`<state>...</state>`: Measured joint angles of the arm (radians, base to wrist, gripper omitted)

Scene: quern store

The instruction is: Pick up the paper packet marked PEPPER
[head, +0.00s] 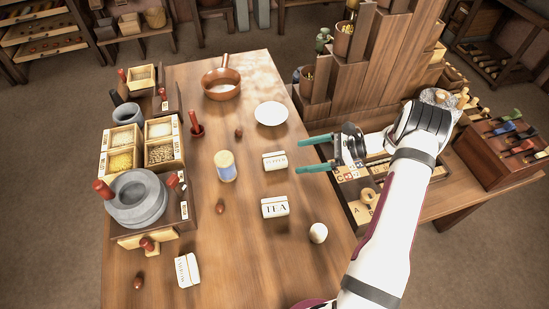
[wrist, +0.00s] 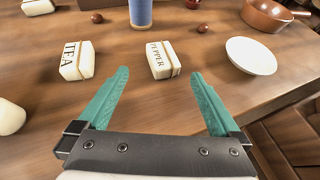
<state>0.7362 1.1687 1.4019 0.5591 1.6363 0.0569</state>
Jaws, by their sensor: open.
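The paper packet marked PEPPER (head: 275,161) is a small whitish block lying on the wooden table, between the white plate and the TEA packet. In the wrist view the PEPPER packet (wrist: 161,59) lies ahead of my gripper, roughly between the lines of its two fingers, with its lettering readable. My gripper (head: 299,157) has teal fingers, spread open and empty, just to the right of the packet in the head view. The fingers also show in the wrist view (wrist: 161,84). They do not appear to touch the packet.
The TEA packet (head: 274,207) and a white plate (head: 271,113) flank the PEPPER packet. A pale round object (head: 318,233) sits near the table's right edge. Another packet (head: 187,270), a copper pan (head: 221,86) and a quern (head: 138,197) stand farther off.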

